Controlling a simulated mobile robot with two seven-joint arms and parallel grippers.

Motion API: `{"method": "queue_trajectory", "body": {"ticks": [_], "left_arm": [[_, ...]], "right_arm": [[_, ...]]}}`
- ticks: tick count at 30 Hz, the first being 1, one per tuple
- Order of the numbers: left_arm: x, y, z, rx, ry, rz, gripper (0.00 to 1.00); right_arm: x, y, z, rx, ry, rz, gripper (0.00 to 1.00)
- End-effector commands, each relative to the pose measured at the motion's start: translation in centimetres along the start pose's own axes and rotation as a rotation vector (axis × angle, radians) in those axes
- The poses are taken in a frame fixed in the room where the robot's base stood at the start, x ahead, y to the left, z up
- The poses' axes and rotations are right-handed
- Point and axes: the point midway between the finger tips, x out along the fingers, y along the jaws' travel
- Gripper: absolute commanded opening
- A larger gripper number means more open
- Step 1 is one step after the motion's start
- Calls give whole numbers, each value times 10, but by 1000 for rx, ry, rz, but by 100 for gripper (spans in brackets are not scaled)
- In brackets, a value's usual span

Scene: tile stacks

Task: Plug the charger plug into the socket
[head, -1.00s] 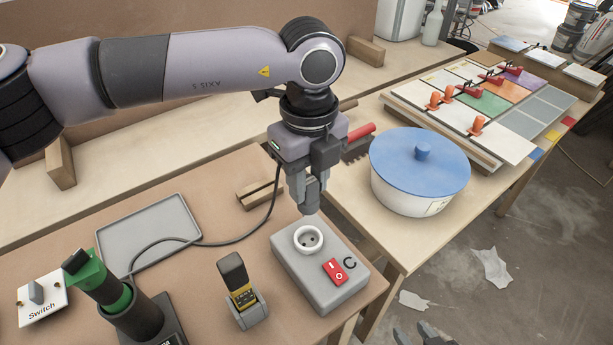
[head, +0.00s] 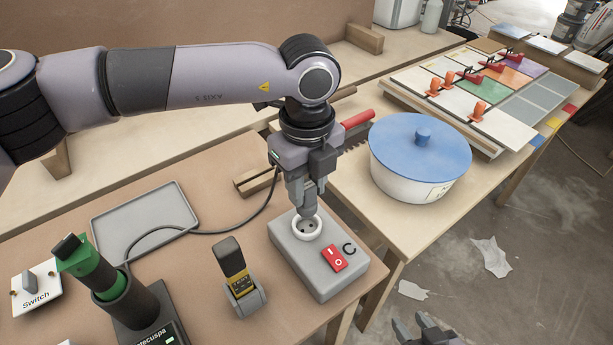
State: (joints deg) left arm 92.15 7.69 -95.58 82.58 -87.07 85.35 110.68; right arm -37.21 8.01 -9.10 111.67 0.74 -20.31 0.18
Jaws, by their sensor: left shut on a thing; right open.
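My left gripper (head: 306,190) points down and is shut on the charger plug (head: 309,210), a grey piece mostly hidden between the fingers. A dark cable (head: 240,222) runs from it across the bench. The socket (head: 305,229) is a round white-rimmed recess with dark holes on top of a grey box (head: 300,262). The plug overlaps the socket's far rim in the head view. Its holes still show; I cannot tell whether plug and rim touch. My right gripper (head: 428,328) is open and empty at the bottom edge, over the floor.
A red switch (head: 333,259) sits on the box. A yellow-black device (head: 238,278), a green-black tool in a holder (head: 90,268), a Switch plate (head: 36,288) and a grey tray (head: 185,205) stand left. A blue-lidded pot (head: 420,150) stands right.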

Motion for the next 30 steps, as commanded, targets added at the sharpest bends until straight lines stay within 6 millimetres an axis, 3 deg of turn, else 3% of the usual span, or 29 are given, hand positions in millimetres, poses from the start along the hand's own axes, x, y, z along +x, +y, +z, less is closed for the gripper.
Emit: {"method": "queue_trajectory", "body": {"ticks": [4, 30], "left_arm": [[11, 0, 0, 0, 1, 0, 0], [14, 0, 0, -1, 0, 0, 0]], "right_arm": [[2, 0, 3, 0, 0, 0, 43], [8, 0, 10, 0, 1, 0, 43]]}}
